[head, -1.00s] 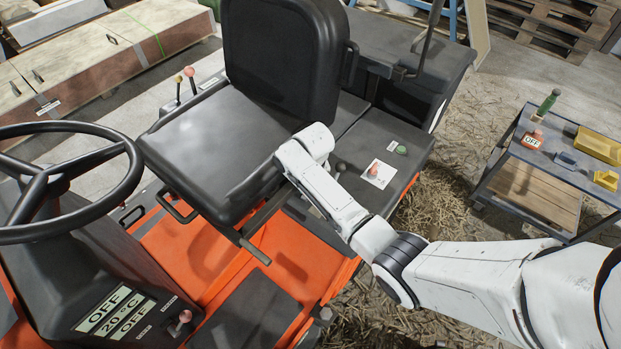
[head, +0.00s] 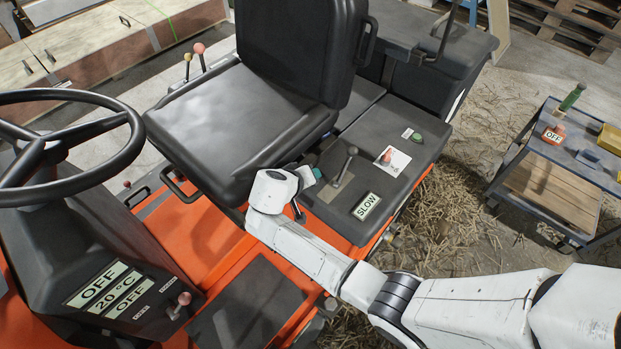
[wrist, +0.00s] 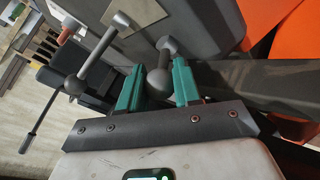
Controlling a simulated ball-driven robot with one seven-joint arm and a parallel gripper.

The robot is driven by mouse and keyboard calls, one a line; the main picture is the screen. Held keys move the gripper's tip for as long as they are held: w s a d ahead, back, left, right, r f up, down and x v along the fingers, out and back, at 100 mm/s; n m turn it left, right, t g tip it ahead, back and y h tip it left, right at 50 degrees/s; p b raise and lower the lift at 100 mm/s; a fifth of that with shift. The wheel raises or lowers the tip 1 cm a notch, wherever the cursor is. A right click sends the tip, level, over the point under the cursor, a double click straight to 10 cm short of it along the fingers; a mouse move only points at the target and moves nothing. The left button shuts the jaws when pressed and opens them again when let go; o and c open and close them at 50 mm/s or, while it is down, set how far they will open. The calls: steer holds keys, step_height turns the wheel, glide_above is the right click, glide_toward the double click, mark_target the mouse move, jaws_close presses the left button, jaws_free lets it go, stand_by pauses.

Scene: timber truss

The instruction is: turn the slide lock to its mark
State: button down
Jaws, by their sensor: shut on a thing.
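My gripper (wrist: 158,84) shows in the wrist view with its two green fingers shut on a grey, round-ended handle, which I take to be the slide lock (wrist: 163,66). The fingers sit on either side of its rounded end, and its stem runs up from between them. In the head view my gripper (head: 314,174) is at the side of the black seat (head: 235,125), partly hidden by my own wrist. The held handle cannot be made out clearly there. I cannot make out the lock's mark in either view.
A steering wheel (head: 65,150) is at left. A tool trolley (head: 560,185) stands at right, across straw-covered floor.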

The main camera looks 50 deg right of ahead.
steer(key=shift+a+h, duration=0.15)
steer(key=shift+h, duration=0.15)
steer(key=c, duration=1.1)
jaws_free()
steer(key=v, duration=1)
steer(key=shift+a+r, duration=0.25)
steer(key=shift+a, duration=0.1)
steer(key=s+f+n+y, duration=0.1)
steer(key=s+y, duration=0.2)
steer(key=s, duration=0.5)
steer(key=s+a+f+n+y, duration=0.1)
steer(key=s+n+y, duration=0.1)
steer(key=s, duration=0.6)
steer(key=s+f+n+g+y, duration=0.1)
steer(key=s+y, duration=0.3)
steer(key=s, duration=0.5)
steer(key=shift+a+f+n+y, duration=0.3)
steer(key=shift+a+n, duration=0.1)
steer(key=shift+n, duration=0.2)
